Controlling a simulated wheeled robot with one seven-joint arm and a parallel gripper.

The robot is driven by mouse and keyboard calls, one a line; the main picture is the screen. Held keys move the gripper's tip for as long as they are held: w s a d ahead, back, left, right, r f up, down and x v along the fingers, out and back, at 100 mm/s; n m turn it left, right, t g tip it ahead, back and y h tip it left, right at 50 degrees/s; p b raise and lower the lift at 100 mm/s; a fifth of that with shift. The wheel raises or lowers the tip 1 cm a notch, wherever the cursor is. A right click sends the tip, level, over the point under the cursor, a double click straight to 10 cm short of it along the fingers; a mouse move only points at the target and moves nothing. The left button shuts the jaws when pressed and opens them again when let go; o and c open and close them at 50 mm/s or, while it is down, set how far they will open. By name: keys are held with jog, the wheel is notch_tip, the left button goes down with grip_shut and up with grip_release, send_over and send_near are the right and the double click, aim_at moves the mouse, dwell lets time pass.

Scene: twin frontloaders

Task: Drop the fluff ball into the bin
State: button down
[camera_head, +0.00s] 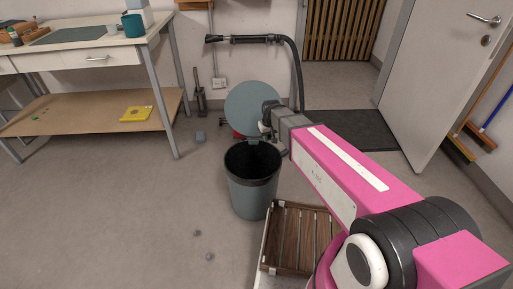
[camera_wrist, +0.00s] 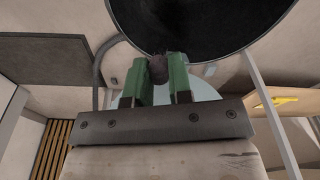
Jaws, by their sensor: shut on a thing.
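The grey-blue bin (camera_head: 252,195) stands upright on the floor, with its dark round opening facing up. A round grey-blue lid (camera_head: 250,100) stands raised behind the opening. My gripper (camera_head: 257,142) is above the rear part of the bin's opening. In the wrist view, my gripper (camera_wrist: 166,66) has green fingers closed around a small dark grey fluff ball (camera_wrist: 158,70). The bin's dark opening (camera_wrist: 215,20) shows beyond the fingertips. The held ball is too small to make out in the head view.
Small grey lumps (camera_head: 210,257) lie on the floor in front of the bin. A slatted wooden crate (camera_head: 293,235) is right of the bin. A workbench (camera_head: 85,55) stands at left. A black hose (camera_head: 298,75) hangs behind. The floor left of the bin is mostly clear.

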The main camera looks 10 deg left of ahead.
jog(key=s+a+f+n, duration=0.1)
jog(key=a+f, duration=0.4)
jog(key=f, duration=0.6)
jog(key=shift+s+f, duration=0.35)
jog(key=shift+s, duration=0.25)
jog(key=c, duration=1)
grip_release()
jog(key=shift+o, duration=0.2)
jog(key=shift+r, duration=0.1)
notch_tip(320, 180, up, 11)
jog(key=s, duration=0.1)
jog(key=shift+s+d+f, duration=0.2)
jog(key=shift+d, duration=0.25)
